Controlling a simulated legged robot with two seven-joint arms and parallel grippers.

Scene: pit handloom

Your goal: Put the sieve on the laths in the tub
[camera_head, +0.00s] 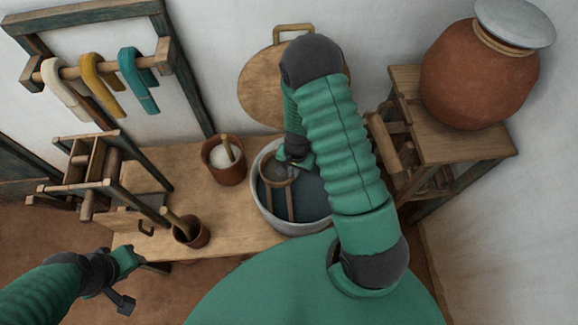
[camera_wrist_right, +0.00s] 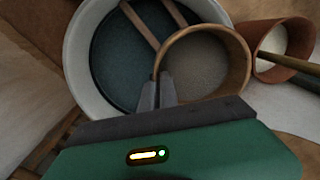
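The tub (camera_head: 257,213) has a pale rim and dark blue liquid; it also shows in the wrist view (camera_wrist_right: 77,58). Two wooden laths (camera_head: 290,206) cross it, and they show in the wrist view (camera_wrist_right: 140,24). The round sieve (camera_head: 266,179) has a wooden rim and grey mesh. In the wrist view the sieve (camera_wrist_right: 208,62) overlaps the tub's rim. My right gripper (camera_head: 287,164) is shut on the sieve's rim, over the tub. Whether the sieve touches the laths cannot be told. My left gripper (camera_head: 130,277) is empty, left of the bench; its finger opening is unclear.
A pot with white contents (camera_head: 222,172) stands left of the tub, a smaller brown pot (camera_head: 191,236) nearer. A round wooden lid (camera_head: 258,88) leans on the wall behind. A big clay jar (camera_head: 475,80) stands on a stool at right. Yarn hanks (camera_head: 99,82) hang at back left.

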